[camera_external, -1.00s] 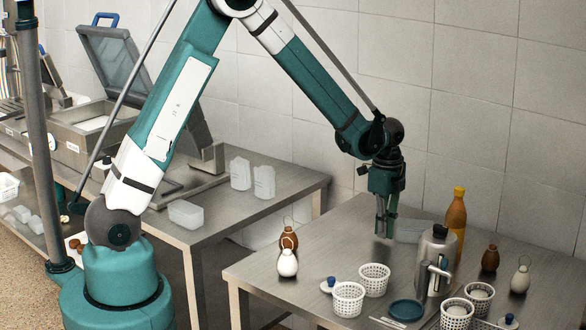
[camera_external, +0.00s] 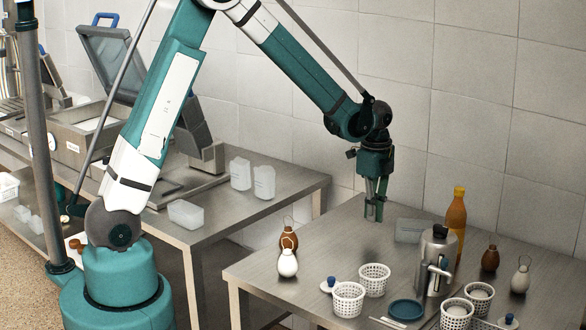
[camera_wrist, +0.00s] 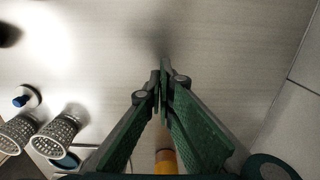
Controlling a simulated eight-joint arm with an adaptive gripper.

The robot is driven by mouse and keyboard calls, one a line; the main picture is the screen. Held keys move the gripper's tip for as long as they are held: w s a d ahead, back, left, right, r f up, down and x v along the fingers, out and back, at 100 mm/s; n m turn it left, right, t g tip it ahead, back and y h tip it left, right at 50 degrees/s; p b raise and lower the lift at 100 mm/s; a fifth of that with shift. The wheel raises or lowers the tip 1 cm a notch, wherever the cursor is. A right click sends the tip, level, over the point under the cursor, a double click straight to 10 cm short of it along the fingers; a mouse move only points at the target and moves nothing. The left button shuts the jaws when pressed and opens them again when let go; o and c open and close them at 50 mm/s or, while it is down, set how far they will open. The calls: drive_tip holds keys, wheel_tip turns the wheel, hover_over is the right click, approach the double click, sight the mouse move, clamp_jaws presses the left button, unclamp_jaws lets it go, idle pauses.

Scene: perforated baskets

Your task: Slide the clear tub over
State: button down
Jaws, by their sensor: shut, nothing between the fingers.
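A low clear tub (camera_external: 408,231) sits on the right-hand table, left of the steel jug and the orange bottle. My gripper (camera_external: 374,214) points down with its fingers shut and empty. It is to the left of the tub in the outside view, with a gap between them. The fingertips also show in the wrist view (camera_wrist: 160,78) over bare table. The tub cannot be made out in the wrist view, where the fingers block the lower middle.
A steel jug (camera_external: 436,262) and an orange bottle (camera_external: 456,218) stand close to the tub. White perforated baskets (camera_external: 374,281) and a blue dish (camera_external: 406,309) are at the front. Brown and white bottles (camera_external: 288,263) stand at the left. The table's middle left is clear.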

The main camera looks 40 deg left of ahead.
drive_tip(key=shift+r, duration=2.95)
drive_tip(key=shift+w, duration=0.1)
drive_tip(key=m+p, duration=0.3)
drive_tip(key=m, duration=1)
approach(413, 222)
drive_tip(key=w+a+f, duration=0.1)
drive_tip(key=w+a, duration=0.2)
drive_tip(key=w, duration=0.3)
drive_tip(key=shift+w+a+f, duration=0.15)
drive_tip(key=shift+w+f, duration=0.15)
drive_tip(key=shift+w, duration=0.1)
wheel_tip(413, 222, down, 10)
drive_tip(key=shift+f, duration=0.1)
drive_tip(key=shift+s+d, duration=0.25)
drive_tip(key=shift+s, duration=0.25)
drive_tip(key=shift+s+d, duration=0.2)
drive_tip(key=shift+s, duration=0.25)
drive_tip(key=shift+s+d, duration=0.45)
drive_tip(key=shift+s, duration=0.4)
drive_tip(key=shift+s, duration=0.1)
